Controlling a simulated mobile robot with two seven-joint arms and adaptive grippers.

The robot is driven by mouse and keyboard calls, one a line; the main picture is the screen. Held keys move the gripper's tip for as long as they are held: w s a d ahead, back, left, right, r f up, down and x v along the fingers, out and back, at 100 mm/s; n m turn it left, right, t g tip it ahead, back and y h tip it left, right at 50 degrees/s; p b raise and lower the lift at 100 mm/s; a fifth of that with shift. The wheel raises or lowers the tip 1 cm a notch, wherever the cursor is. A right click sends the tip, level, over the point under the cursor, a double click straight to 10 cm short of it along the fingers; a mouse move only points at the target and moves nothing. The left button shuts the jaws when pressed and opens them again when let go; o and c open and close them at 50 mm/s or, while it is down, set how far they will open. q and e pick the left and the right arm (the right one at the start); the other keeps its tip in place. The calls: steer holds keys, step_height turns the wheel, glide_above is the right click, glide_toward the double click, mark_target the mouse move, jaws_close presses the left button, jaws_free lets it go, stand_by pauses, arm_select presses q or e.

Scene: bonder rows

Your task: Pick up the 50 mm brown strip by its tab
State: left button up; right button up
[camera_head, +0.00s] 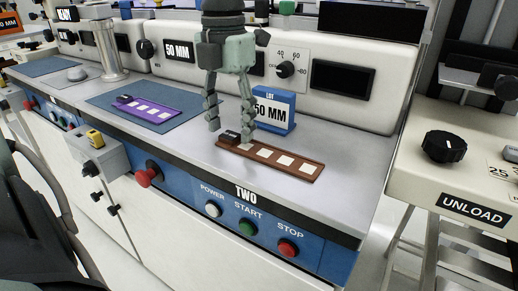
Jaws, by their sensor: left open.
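The brown strip (270,158) lies flat on the grey bench top, near its front edge, with several pale squares along it. Its black tab (229,138) is at the strip's left end. My left gripper (231,131) points down over that end, fingers spread. In the picture one finger is left of the tab and the other right of it. I cannot tell whether the fingertips touch the bench or strip. The gripper is open and holds nothing. My right gripper is not in view.
A blue "LOT 50 MM" sign (274,111) stands close behind the right finger. A purple strip (160,111) lies on a dark blue mat (185,98) to the left. Buttons line the front panel below. An "UNLOAD" machine (440,185) stands at right.

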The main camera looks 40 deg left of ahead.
arm_select(q)
steer(key=shift+f, duration=0.45)
steer(key=shift+c, duration=0.2)
jaws_close()
